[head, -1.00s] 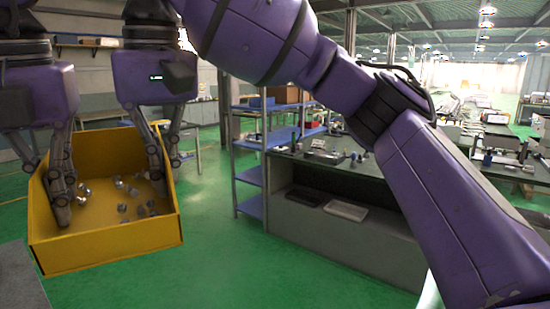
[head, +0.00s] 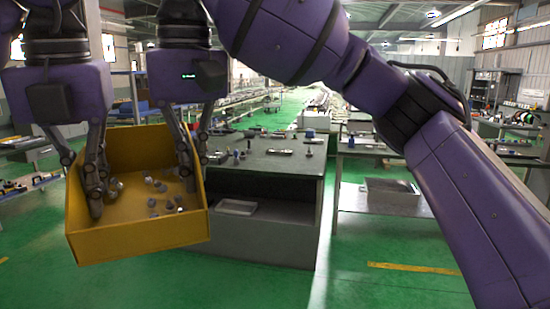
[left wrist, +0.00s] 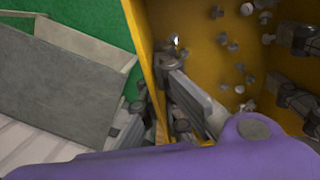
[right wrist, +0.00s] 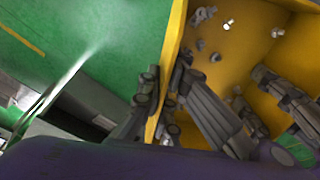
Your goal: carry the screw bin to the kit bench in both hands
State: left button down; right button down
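The screw bin (head: 135,235) is a yellow open box with several loose metal screws (head: 160,187) in it. It hangs in the air at the left of the head view, slightly tilted. My left gripper (head: 88,180) is shut on its left wall, one finger inside and one outside; the left wrist view shows this wall (left wrist: 138,40) between the fingers. My right gripper (head: 194,160) is shut on the opposite wall, which shows in the right wrist view (right wrist: 174,45). A dark-topped grey bench (head: 265,158) stands beyond the bin; I cannot tell whether it is the kit bench.
Small parts lie on the dark bench top, and a pale tray (head: 237,207) sits on its lower shelf. Another bench with a grey box (head: 392,196) stands to the right. Green floor (head: 350,275) is clear in front. My right arm crosses the right of the head view.

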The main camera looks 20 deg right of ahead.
aim_at(288, 166)
jog(key=z, duration=1)
jog(key=i+j+z, duration=0.1)
jog(key=i, duration=0.2)
jog(key=i+j+z, duration=0.15)
jog(key=i+j, duration=0.3)
jog(key=i, duration=0.2)
jog(key=i+j, duration=0.25)
jog(key=i, duration=0.2)
jog(key=i+j, duration=0.3)
jog(key=i, duration=0.2)
jog(key=i+j, duration=0.3)
jog(key=i, duration=0.15)
jog(key=i+j, duration=0.25)
jog(key=i, duration=0.25)
jog(key=i+j, duration=0.3)
jog(key=i, duration=0.2)
